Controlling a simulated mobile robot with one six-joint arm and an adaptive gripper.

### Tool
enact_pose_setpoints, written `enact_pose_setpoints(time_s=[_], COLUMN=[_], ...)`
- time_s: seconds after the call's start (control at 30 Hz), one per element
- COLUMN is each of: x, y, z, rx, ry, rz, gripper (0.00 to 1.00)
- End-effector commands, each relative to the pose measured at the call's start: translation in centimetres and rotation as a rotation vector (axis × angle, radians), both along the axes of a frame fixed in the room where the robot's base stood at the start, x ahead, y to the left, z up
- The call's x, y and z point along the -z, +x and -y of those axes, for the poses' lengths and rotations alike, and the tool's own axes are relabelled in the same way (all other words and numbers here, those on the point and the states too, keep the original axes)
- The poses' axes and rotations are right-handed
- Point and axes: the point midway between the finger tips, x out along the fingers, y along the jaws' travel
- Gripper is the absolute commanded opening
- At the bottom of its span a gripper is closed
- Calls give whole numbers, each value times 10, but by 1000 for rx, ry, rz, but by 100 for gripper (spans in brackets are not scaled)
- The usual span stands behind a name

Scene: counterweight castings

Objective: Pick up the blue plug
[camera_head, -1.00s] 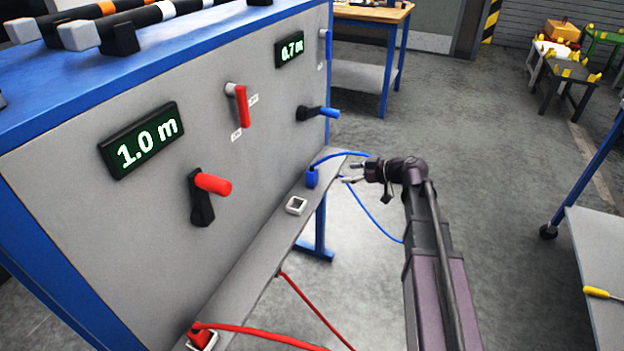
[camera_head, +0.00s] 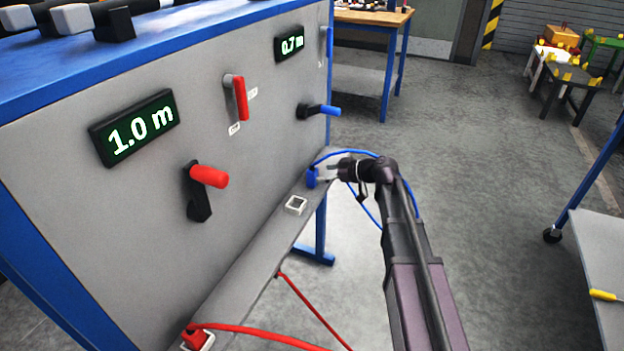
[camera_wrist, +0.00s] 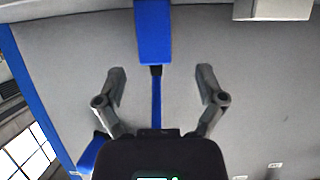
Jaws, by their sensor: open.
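The blue plug (camera_head: 312,177) stands on the narrow grey ledge near its far end, with a blue cable (camera_head: 350,153) running from it over my arm. In the wrist view the blue plug (camera_wrist: 153,34) shows at the top middle, ahead of and roughly centred between my fingers. My gripper (camera_head: 326,173) is right beside the plug in the head view. In the wrist view my gripper (camera_wrist: 161,80) is open, its two fingers apart, with nothing held. From the head view I cannot tell whether the fingers touch the plug.
An empty white socket (camera_head: 296,205) sits on the ledge (camera_head: 250,262) nearer me. A red plug (camera_head: 196,337) with a red cable is at the near end. Red handles (camera_head: 208,177) and a blue handle (camera_head: 329,111) stick out of the grey panel.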

Motion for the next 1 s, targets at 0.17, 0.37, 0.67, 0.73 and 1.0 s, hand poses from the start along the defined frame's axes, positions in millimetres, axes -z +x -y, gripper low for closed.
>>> enact_pose_setpoints(time_s=[0.17,0.37,0.67,0.73,1.0], x=[0,6,19,20,20], y=[0,7,21,23,23], z=[0,-8,-35,-39,-42], rx=[0,0,0,0,1], ry=[0,0,-1,0,0], rz=[0,0,0,0,0], gripper=[89,89,89,89,89])
